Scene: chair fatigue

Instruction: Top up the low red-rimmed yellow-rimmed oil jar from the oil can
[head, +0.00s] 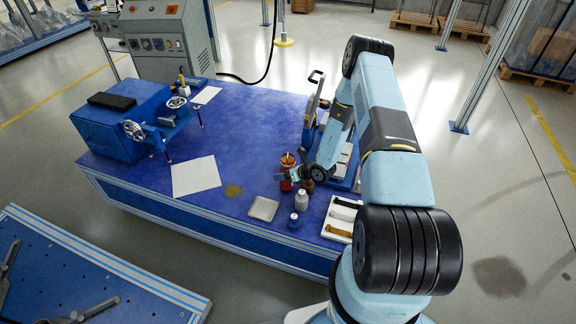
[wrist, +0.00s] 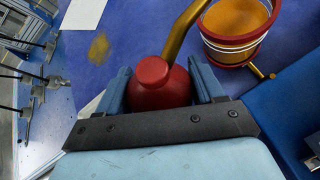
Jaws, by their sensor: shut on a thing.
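My gripper (head: 292,176) is low over the right part of the blue bench in the head view. In the wrist view its two blue fingers (wrist: 161,88) are shut on the red oil can (wrist: 160,85), one on each side. The can has a rounded red top and a brass spout (wrist: 184,30) that runs up out of the frame, so its tip is hidden. The oil jar (wrist: 238,38) stands just right of the spout. It has a red rim, pale bands and amber oil inside. In the head view the jar (head: 288,161) is just behind my gripper.
A white bottle (head: 301,200), a blue container (head: 293,221) and a pale tray (head: 263,209) stand in front of my gripper. A white bin (head: 341,218) is to the right. A white sheet (head: 196,176) and an oil stain (head: 233,191) lie on the left.

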